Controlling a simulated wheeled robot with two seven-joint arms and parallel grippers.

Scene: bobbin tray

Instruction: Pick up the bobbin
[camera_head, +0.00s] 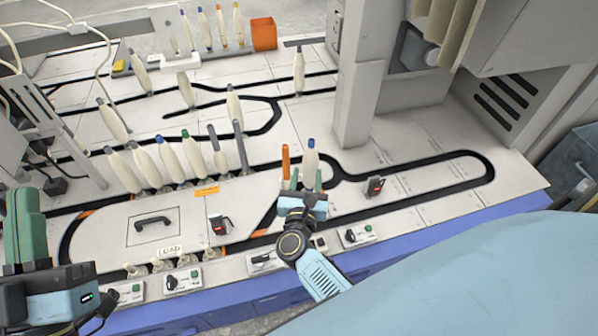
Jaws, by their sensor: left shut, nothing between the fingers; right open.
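A white bobbin with a blue top (310,160) stands upright on the machine's track, right of an orange peg (285,162). My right gripper (306,180) is open, with its green fingertips at the bobbin's lower part, one on each side in the picture. I cannot tell whether they touch it, and the gripper hides its foot. My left gripper (24,205) is shut and empty at the left edge, away from this bobbin. Several similar bobbins stand in a row to the left, including one with a green top (193,153).
A grey machine column (362,80) rises behind the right gripper. The pale table top (420,210) is mostly free at right, with a black looped track and a small switch (375,187). An orange box (263,34) and more bobbins stand at the back. Switch boxes line the front edge.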

